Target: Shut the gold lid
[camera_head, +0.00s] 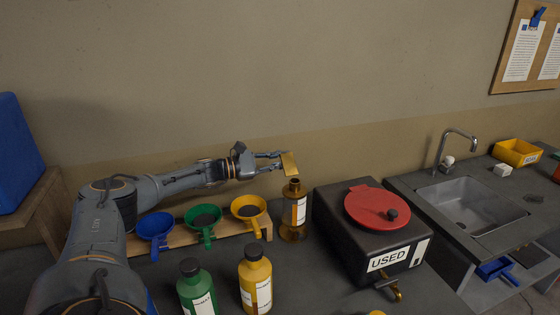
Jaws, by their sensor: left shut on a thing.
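The gold lid (289,164) is a flat, gold-yellow piece, standing steeply tilted just above the neck of a brown bottle (293,214). I cannot tell whether the lid touches or is joined to the bottle. My left gripper (277,161) comes in from the left and is shut on the lid at its left side. My right gripper is not in view.
Blue (155,226), green (203,217) and yellow (248,208) funnels sit in a wooden rack. Green (196,289) and yellow (256,282) capped bottles stand in front. A black "USED" tank (345,230) with a red lid (375,206) stands right, before a sink (465,205).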

